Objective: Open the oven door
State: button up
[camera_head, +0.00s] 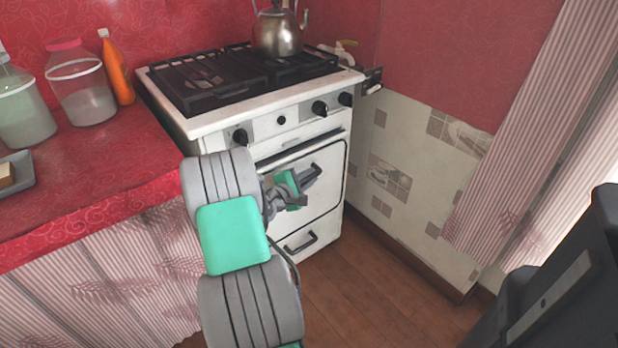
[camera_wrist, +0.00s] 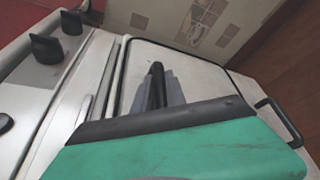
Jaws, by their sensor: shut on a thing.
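The white oven door (camera_head: 323,178) is on the front of the stove (camera_head: 240,118), below the knobs. The door looks closed or nearly so in the head view; I cannot tell if there is a small gap. My gripper (camera_head: 308,178) is at the upper part of the door, with its fingers shut on the dark door handle (camera_head: 313,171). In the wrist view the handle (camera_wrist: 157,84) stands out between the grey fingers (camera_wrist: 172,90), against the white door (camera_wrist: 205,75). My arm hides the left part of the door.
A lower drawer handle (camera_head: 300,243) sits under the door. A kettle (camera_head: 278,30) stands on the hob. Jars (camera_head: 82,85) and an orange bottle (camera_head: 117,70) stand on the red counter (camera_head: 95,180) at left. The wooden floor (camera_head: 385,290) right of the stove is clear.

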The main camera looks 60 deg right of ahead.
grip_shut()
jog(key=shift+s+f, duration=0.1)
dwell(0.9)
